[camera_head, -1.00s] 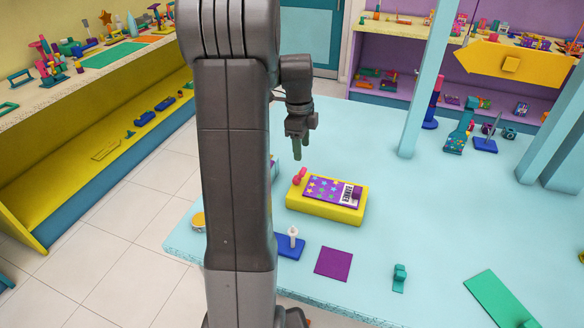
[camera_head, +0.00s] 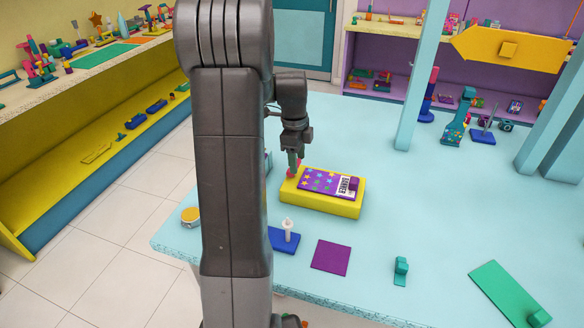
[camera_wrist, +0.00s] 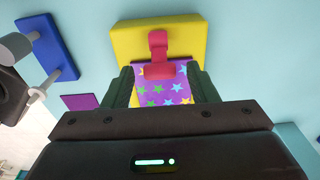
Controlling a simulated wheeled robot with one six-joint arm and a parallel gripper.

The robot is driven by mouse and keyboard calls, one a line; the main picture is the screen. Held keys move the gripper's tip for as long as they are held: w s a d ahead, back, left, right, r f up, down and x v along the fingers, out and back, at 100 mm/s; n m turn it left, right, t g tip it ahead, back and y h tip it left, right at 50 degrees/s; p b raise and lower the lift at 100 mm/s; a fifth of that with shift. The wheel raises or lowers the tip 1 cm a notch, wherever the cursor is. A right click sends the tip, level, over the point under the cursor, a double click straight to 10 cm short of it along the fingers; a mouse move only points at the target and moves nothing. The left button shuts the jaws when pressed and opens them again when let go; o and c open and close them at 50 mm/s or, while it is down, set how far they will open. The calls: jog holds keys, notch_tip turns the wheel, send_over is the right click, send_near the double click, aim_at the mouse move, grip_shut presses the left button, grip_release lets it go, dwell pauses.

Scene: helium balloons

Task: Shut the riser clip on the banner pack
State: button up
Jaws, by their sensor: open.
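The banner pack (camera_head: 325,181) is a purple, star-printed packet with a white label, lying on a yellow block (camera_head: 330,206). A red clip (camera_head: 291,171) stands at the block's left end, partly hidden by my gripper (camera_head: 293,160). In the wrist view the red clip (camera_wrist: 158,55) lies between the two green fingertips of my gripper (camera_wrist: 160,70), with gaps on both sides. The fingers are open and above the pack (camera_wrist: 165,88). How far the clip is tilted cannot be told. A small purple block (camera_head: 353,183) sits at the pack's right end.
A blue base with a white post (camera_head: 286,232) and a purple square (camera_head: 330,257) lie in front of the block. A teal holder (camera_head: 401,270) and green strip (camera_head: 508,293) are further right. Pale blue posts (camera_head: 412,90) rise behind.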

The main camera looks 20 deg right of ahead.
jog(key=c, duration=0.9)
jog(key=shift+s+d+f, duration=0.3)
jog(key=shift+s+d+f+b, duration=0.3)
jog(key=shift+d+f+b, duration=0.05)
jog(key=shift+f+b, duration=0.05)
jog(key=shift+s+d+f, duration=0.2)
jog(key=shift+d+f, duration=0.1)
jog(key=shift+f, duration=0.1)
jog(key=shift+b, duration=0.3)
